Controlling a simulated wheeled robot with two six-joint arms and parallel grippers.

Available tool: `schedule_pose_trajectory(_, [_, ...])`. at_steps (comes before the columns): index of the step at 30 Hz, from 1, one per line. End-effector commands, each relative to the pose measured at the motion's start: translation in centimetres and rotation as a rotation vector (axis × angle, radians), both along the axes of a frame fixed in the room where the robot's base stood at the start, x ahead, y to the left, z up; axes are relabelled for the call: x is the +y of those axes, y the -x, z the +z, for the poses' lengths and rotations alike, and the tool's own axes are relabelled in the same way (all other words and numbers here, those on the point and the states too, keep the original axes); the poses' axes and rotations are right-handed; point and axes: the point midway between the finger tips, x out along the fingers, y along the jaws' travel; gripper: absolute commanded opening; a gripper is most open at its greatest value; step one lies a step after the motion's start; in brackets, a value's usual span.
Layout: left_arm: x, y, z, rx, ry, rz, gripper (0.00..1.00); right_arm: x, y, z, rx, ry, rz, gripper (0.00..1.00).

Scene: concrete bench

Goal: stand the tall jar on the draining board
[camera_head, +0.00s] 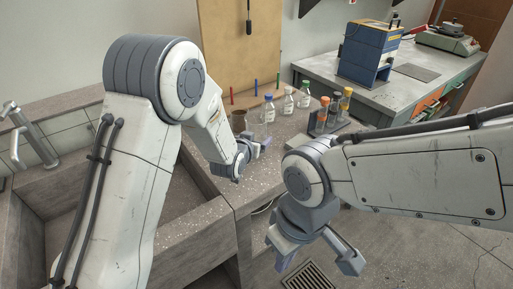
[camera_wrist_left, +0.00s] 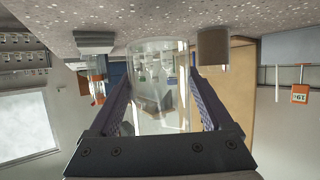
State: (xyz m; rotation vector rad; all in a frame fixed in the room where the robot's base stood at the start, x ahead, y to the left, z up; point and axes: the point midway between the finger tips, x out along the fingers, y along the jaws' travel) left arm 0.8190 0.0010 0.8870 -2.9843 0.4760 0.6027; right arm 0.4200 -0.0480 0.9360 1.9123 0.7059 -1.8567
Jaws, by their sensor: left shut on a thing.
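The tall jar (camera_wrist_left: 158,80) is clear and see-through. In the left wrist view, which shows the bench upside down, it stands between the two fingers of my left gripper (camera_wrist_left: 158,110), which is shut on it. The jar's far end lies close to the speckled bench top; I cannot tell whether it touches. In the head view my left gripper (camera_head: 252,150) is over the bench near the sink, and the jar is hard to make out there. My right gripper (camera_head: 314,258) is open and empty, low in front of the bench. I cannot pick out a separate draining board.
A brown cup (camera_head: 238,121) stands close behind my left gripper, also in the left wrist view (camera_wrist_left: 213,47). Several capped bottles (camera_head: 288,103) and a rack of vials (camera_head: 325,122) stand to the right. The sink (camera_head: 190,215) is at left, with a tap (camera_head: 18,135).

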Motion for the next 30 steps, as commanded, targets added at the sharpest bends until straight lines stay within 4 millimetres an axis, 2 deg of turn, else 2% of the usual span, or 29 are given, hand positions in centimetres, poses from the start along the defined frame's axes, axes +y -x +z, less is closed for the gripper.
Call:
schedule_pose_trajectory(3, [0.0,0.0,-1.9,0.004,-0.001,0.0,0.02,0.0,0.0,0.0,0.0,0.0,0.0,0.0])
schedule_pose_trajectory(7, [0.0,0.0,-3.5,0.002,-0.001,0.0,0.02,0.0,0.0,0.0,0.0,0.0,0.0,0.0])
schedule_pose_trajectory(20, [-0.1,0.0,-4.2,-0.001,0.0,0.0,0.02,0.0,0.0,-0.5,0.0,0.0,0.0,0.0])
schedule_pose_trajectory(21, [0.0,0.0,-4.1,0.0,0.0,0.0,0.95,0.0,0.0,-0.4,0.0,0.0,0.0,0.0])
schedule_pose_trajectory(22, [0.0,0.0,-4.1,0.0,0.0,0.0,1.0,0.0,0.0,-0.3,0.0,0.0,0.0,0.0])
schedule_pose_trajectory(30, [0.0,0.0,-3.8,0.0,0.0,0.0,1.0,0.0,0.0,-0.1,0.0,0.0,0.0,0.0])
